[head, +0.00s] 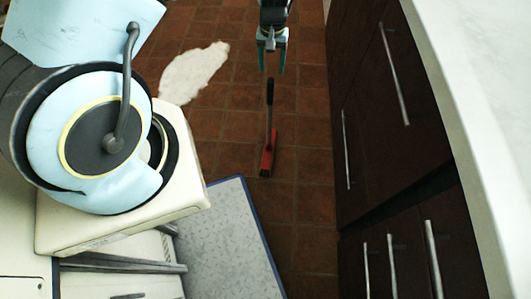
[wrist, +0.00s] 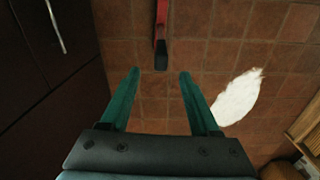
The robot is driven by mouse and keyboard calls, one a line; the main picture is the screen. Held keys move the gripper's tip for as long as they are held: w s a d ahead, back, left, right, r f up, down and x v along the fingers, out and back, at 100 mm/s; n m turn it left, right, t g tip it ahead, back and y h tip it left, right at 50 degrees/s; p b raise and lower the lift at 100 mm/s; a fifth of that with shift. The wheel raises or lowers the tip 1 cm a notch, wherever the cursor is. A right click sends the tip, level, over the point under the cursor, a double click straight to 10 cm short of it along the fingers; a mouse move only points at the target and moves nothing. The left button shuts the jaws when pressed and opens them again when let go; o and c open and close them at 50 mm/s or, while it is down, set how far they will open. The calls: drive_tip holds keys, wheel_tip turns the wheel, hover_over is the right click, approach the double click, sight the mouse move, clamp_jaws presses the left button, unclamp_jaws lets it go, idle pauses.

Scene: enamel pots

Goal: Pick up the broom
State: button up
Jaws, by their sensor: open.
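The broom (head: 268,155) has a red head and a thin black handle. In the head view it is on the brown tiled floor, with the handle end toward my gripper. My gripper (head: 272,69) is at the top of the head view, open and empty, just beyond the handle end. In the wrist view, the black handle end of the broom (wrist: 161,58) lines up with the gap between the green fingers of my gripper (wrist: 160,73). Its red part runs out of the top of that view. No contact shows; the height gap is hard to judge.
Dark cabinets (head: 370,110) with long metal handles and a pale countertop (head: 455,75) line the right side. A white irregular rug (head: 195,72) is on the floor at left. A grey speckled surface with a blue edge (head: 220,240) is at the near left. Floor tiles around the broom are clear.

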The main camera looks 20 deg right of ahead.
sight(271, 88)
wheel_tip(271, 88, down, 11)
drive_tip(key=shift+a+r+p, duration=0.1)
drive_tip(key=shift+p, duration=0.4)
clamp_jaws()
idle(0.5)
idle(0.9)
